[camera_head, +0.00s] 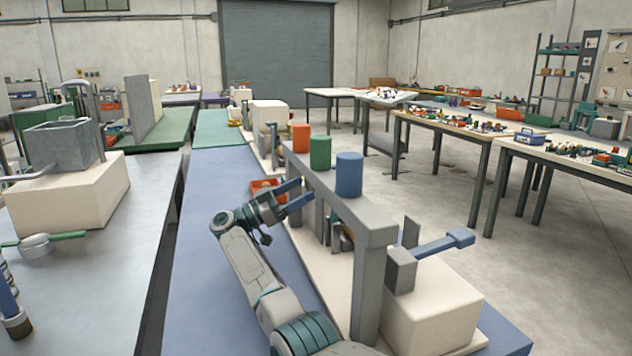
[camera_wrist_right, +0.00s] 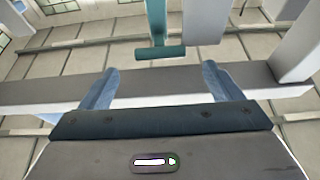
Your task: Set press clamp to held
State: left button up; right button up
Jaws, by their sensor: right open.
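My right gripper (camera_head: 304,191) is open and empty, beside the left side of a grey frame (camera_head: 372,222). In the wrist view its two pale blue fingers (camera_wrist_right: 159,76) are spread apart. A teal lever with a crossbar end (camera_wrist_right: 160,52) hangs ahead of the gap between them, apart from both fingers. In the head view a blue lever (camera_head: 440,244) sticks out from a grey bracket on a cream block, right of the frame. I cannot tell which lever is the press clamp, nor its setting. My left gripper is not in view.
Orange (camera_head: 301,138), green (camera_head: 320,152) and blue (camera_head: 349,175) cylinders stand along the frame's top. A small red tray (camera_head: 268,189) lies behind my gripper. The blue bench top (camera_head: 210,230) is clear at left. In the wrist view a grey beam (camera_wrist_right: 160,86) crosses behind the fingers.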

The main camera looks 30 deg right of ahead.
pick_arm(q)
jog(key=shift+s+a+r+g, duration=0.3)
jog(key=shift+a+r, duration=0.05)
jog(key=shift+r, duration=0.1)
pick_arm(e)
jog(key=x, duration=0.5)
jog(key=shift+d, duration=0.2)
jog(key=c, duration=1.3)
jog(key=shift+r+p, duration=0.1)
jog(key=shift+p, duration=0.35)
jog(key=shift+c, duration=0.5)
jog(key=shift+s+d+r+p, duration=0.1)
jog(key=shift+d+r+p, duration=0.2)
jog(key=shift+d+p, duration=0.2)
jog(key=shift+s+d, duration=0.1)
jog(key=shift+d, duration=0.2)
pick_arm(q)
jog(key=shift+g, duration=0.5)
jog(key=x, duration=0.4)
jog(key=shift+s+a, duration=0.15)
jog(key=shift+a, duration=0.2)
